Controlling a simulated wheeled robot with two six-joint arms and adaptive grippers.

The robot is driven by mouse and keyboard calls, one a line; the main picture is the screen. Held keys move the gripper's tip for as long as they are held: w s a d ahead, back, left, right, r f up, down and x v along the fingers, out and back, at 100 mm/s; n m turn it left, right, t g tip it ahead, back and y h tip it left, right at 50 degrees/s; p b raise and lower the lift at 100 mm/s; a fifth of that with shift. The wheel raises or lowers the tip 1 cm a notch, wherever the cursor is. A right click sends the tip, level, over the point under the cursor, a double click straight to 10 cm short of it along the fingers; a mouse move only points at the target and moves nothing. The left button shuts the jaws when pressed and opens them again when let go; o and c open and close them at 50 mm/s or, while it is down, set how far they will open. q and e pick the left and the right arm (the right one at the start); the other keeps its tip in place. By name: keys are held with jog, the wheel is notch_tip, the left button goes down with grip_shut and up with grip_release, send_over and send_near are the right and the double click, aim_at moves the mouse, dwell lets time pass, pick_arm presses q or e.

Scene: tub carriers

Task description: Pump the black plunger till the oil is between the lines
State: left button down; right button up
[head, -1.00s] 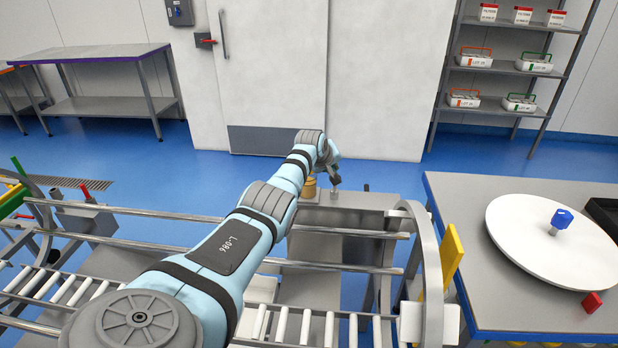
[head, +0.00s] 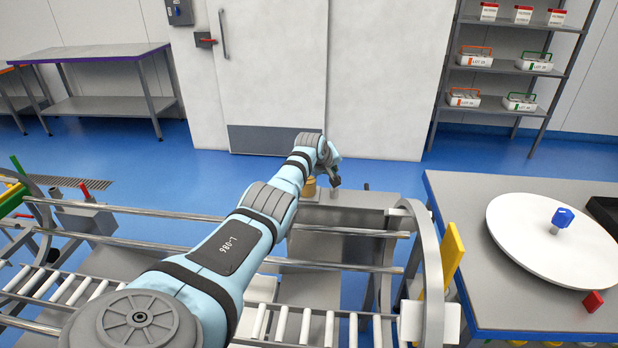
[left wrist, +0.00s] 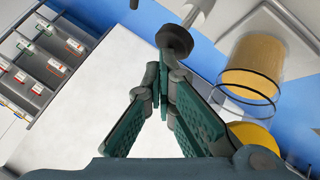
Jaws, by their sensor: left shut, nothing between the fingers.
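The black plunger (left wrist: 174,39) shows in the left wrist view as a dark round knob on a grey rod. It is just beyond my fingertips, and I cannot tell whether they touch it. My left gripper (left wrist: 160,78) is shut and empty, its green-padded fingers meeting at the tips. To the right stands a clear sight glass with amber oil (left wrist: 257,62) and two dark ring lines. The oil's edge is close to the rings, but its exact level is unclear. In the head view my left gripper (head: 335,181) is small beside the amber glass (head: 309,188) and hides the plunger.
A roller conveyor with rails (head: 330,232) lies under my left arm. A table (head: 460,215) on the right holds a white disc (head: 530,255), a blue knob (head: 562,218) and a red block (head: 593,302). A yellow round part (left wrist: 256,136) is partly behind a finger.

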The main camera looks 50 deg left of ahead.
pick_arm(q)
jog(key=shift+f+b, duration=0.55)
jog(key=shift+f, duration=0.25)
dwell(0.4)
jog(key=shift+r+p, duration=1.2)
jog(key=shift+r, duration=0.1)
notch_tip(320, 180, up, 6)
jog(key=p, duration=0.5)
jog(key=shift+p, duration=0.4)
jog(key=shift+w, duration=0.1)
